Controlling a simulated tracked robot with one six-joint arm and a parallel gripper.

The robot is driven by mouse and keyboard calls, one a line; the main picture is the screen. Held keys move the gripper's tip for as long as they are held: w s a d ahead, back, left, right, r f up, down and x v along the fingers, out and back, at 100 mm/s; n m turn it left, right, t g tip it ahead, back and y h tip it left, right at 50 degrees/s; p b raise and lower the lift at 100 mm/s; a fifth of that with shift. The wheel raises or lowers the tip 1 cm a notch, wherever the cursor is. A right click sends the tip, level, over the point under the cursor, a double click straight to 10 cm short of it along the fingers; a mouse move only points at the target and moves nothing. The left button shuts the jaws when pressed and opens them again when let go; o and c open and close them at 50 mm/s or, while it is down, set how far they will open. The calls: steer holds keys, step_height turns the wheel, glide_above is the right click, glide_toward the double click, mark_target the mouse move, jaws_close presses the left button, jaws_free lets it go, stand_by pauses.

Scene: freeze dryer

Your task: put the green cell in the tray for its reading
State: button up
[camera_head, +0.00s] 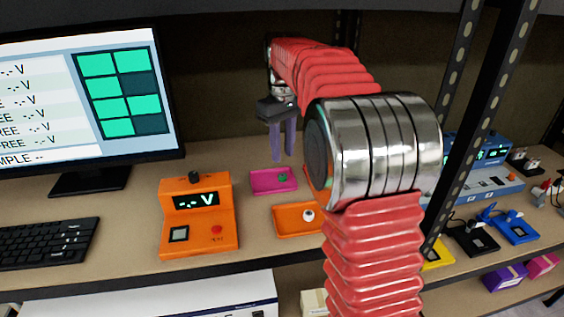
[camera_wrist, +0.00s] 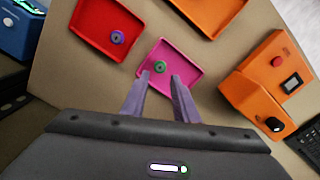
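The green cell (camera_head: 282,178) is a small round piece in the magenta tray (camera_head: 260,186) on the bench. In the wrist view the green cell (camera_wrist: 160,67) lies near the middle of the magenta tray (camera_wrist: 180,56). My gripper (camera_head: 282,159) hangs above that tray, fingers down. In the wrist view my gripper (camera_wrist: 159,77) is open and empty, and its fingertips show on either side just below the cell. The orange meter (camera_head: 182,238) shows "-.- V" on its display. The orange tray (camera_head: 290,234) holds a white cell (camera_head: 308,215).
A red tray (camera_wrist: 92,28) holds a purple cell (camera_wrist: 117,37). The monitor (camera_head: 80,105) and keyboard (camera_head: 45,243) stand at the left. Black uprights and blue devices stand at the right. Bare bench lies between the meter and the trays.

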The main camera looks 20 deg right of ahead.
steer(key=shift+r, duration=2.55)
step_height(320, 180, down, 6)
steer(key=s+m, duration=0.2)
steer(key=m, duration=0.1)
steer(key=s+a+f+t, duration=0.1)
steer(key=s+a, duration=0.3)
steer(key=s, duration=0.5)
steer(key=s+a+f+t, duration=0.1)
steer(key=s+a, duration=0.3)
steer(key=s, duration=0.5)
steer(key=s+a+f+t, duration=0.1)
steer(key=s+a+t, duration=0.2)
steer(key=s, duration=0.6)
steer(key=shift+a+m+t, duration=0.3)
steer(key=shift+a, duration=0.25)
